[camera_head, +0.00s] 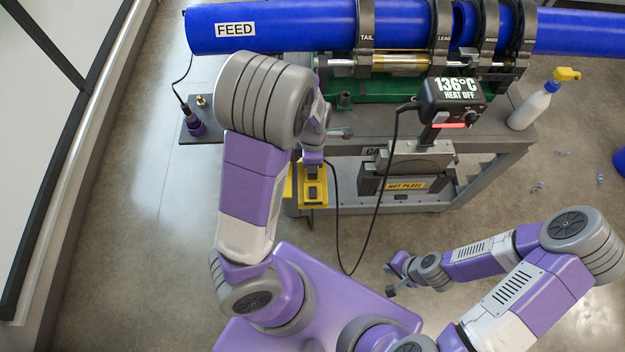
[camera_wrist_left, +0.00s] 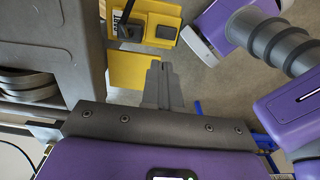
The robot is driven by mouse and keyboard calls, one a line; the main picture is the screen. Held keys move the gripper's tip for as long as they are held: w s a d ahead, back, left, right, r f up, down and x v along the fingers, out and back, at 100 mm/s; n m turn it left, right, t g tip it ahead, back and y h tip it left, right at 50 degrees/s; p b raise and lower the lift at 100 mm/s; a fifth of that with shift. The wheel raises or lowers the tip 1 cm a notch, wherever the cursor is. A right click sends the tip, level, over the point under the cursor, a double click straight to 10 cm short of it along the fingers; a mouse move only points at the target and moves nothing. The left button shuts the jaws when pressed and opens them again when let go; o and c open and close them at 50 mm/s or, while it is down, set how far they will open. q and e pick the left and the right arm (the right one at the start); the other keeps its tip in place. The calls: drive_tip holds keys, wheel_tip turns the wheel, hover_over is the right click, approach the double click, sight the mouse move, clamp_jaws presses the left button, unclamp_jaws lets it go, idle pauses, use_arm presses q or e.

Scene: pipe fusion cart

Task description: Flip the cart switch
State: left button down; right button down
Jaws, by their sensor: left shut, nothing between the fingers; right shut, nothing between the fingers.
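The yellow switch box (camera_head: 323,190) is at the cart's front left, with two dark parts on its face. In the left wrist view the yellow box (camera_wrist_left: 148,14) shows a black lever-like part (camera_wrist_left: 127,30) and a dark square part (camera_wrist_left: 166,32). My left gripper (camera_head: 313,158) is just above the box in the head view, its fingers mostly hidden there. In the left wrist view its shut, empty fingers (camera_wrist_left: 157,66) lie beside a yellow plate (camera_wrist_left: 126,70); contact cannot be told. My right gripper (camera_head: 391,279) is shut and empty over the floor, well away from the box.
The grey cart (camera_head: 490,140) carries blue pipe (camera_head: 300,27) in clamps. A display (camera_head: 453,92) reads 136°C, HEAT OFF. The hot plate (camera_head: 405,185) sits on the lower shelf, a black cable (camera_head: 378,205) hangs in front, and a spray bottle (camera_head: 530,108) stands right.

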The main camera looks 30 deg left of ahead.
sight(313, 188)
idle(0.3)
use_arm(q)
wheel_tip(313, 188, down, 13)
drive_tip(key=b, duration=0.5)
drive_tip(key=shift+f, duration=0.5)
